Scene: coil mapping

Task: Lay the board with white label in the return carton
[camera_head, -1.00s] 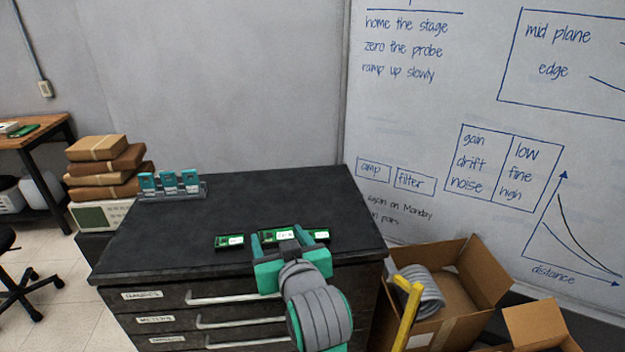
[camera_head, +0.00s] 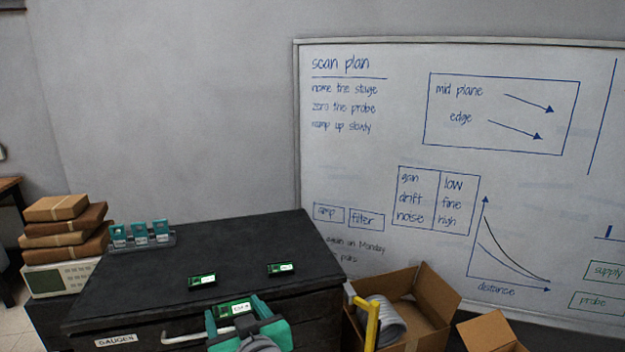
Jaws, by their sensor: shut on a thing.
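My gripper (camera_head: 234,314) is at the bottom, left of centre, in the head view. It is shut on a green board (camera_head: 226,307) with a white label, held up in front of the cabinet's near edge. Two more green boards, a left one (camera_head: 202,281) and a right one (camera_head: 281,269), lie on the black cabinet top, each with a small white label. An open cardboard carton (camera_head: 433,312) stands right of the cabinet, with a grey ribbed coil (camera_head: 384,318) in it. I cannot read any marking on it.
The black cabinet top (camera_head: 250,240) is mostly bare. A rack of teal pieces (camera_head: 140,234) and stacked brown parcels (camera_head: 62,229) stand at left. A yellow bar (camera_head: 372,322) rises between cabinet and carton. A smaller carton (camera_head: 491,332) is at lower right.

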